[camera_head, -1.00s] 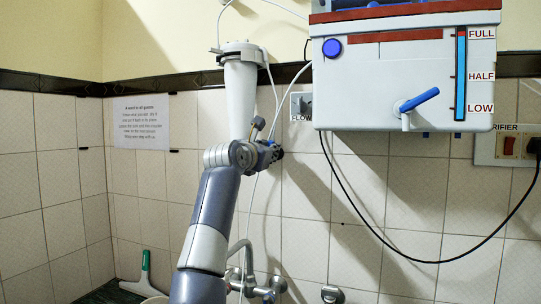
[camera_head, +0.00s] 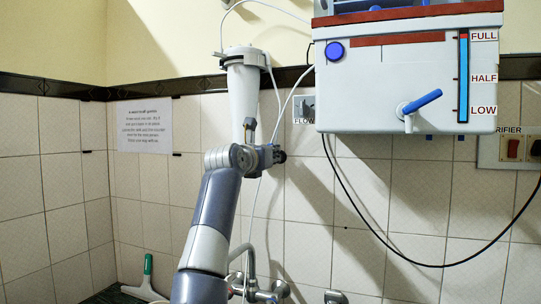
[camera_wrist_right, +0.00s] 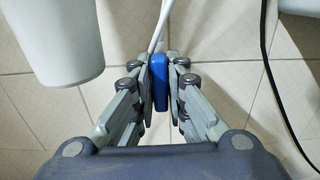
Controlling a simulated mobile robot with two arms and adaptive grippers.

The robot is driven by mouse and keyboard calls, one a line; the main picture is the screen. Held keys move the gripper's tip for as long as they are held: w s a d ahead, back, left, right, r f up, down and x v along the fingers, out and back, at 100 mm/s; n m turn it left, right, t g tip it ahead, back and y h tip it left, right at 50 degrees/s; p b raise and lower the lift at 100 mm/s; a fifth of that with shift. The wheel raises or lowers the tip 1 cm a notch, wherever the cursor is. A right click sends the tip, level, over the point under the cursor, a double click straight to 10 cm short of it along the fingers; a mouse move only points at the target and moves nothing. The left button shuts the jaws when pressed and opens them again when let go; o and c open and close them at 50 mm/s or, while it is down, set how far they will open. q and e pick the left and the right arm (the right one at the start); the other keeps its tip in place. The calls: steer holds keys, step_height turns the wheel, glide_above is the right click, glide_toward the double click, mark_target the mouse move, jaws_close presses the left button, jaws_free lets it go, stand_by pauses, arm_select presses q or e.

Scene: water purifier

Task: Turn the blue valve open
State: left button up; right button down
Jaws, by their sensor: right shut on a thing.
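My right gripper (camera_head: 279,156) is in front of the tiled wall, below the white filter cylinder (camera_head: 243,96). In the right wrist view its fingers (camera_wrist_right: 160,84) are closed on both sides of a slim blue piece, which looks like the blue valve's handle (camera_wrist_right: 159,70). The handle points along the fingers, and a thin white tube runs up behind it. In the head view my gripper and wrist hide this valve. A separate blue tap lever (camera_head: 423,100) sits on the front of the purifier tank. My left gripper is not in view.
The white purifier tank (camera_head: 375,98) hangs at the upper right, with a black cable (camera_head: 386,233) looping below it. The filter cylinder (camera_wrist_right: 52,40) is close to the left of the gripper. Metal taps (camera_head: 262,291) are below.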

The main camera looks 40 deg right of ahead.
steer(key=c, duration=1.6)
jaws_free()
steer(key=shift+c, duration=0.2)
steer(key=v, duration=1.2)
steer(key=shift+f, duration=0.1)
